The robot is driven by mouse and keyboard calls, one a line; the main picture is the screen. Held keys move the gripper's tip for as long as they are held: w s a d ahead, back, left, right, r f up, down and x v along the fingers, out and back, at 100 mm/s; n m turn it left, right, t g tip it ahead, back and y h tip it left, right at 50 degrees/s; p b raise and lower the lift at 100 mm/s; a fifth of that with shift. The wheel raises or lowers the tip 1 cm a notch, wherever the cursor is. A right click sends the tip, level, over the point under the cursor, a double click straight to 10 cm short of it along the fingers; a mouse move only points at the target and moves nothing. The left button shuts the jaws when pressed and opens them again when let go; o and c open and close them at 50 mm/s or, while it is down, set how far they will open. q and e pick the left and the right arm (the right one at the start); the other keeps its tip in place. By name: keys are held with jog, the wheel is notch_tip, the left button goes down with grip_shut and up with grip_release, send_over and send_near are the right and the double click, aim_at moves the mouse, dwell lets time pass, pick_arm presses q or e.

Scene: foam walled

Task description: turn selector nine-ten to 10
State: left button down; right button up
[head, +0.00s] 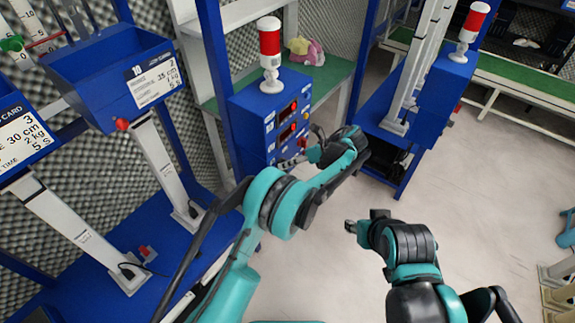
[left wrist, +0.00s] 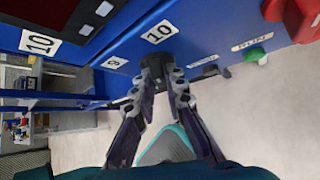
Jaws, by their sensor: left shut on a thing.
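The blue control box (head: 255,115) stands left of centre in the head view. My left gripper (head: 285,164) reaches its lower front face from the right. In the left wrist view the fingers of my left gripper (left wrist: 167,82) are closed on the dark selector knob (left wrist: 154,64). A label "10" (left wrist: 160,32) sits just above the knob and a label "9" (left wrist: 116,63) sits to its left. The fingers hide much of the knob, so I cannot tell where it points. My right gripper (head: 351,226) hangs over open floor, touching nothing; its jaw opening is too small to judge.
A red-and-white beacon (head: 270,55) tops the box. A blue post (head: 213,80) stands beside it. The floor (head: 330,260) is clear.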

dwell(0.5)
pick_arm(q)
jog(key=c, duration=1.6)
grip_release()
jog(key=shift+o, duration=0.2)
jog(key=v, duration=1.2)
jog(key=shift+w+d+f, duration=0.1)
jog(key=shift+d, duration=0.1)
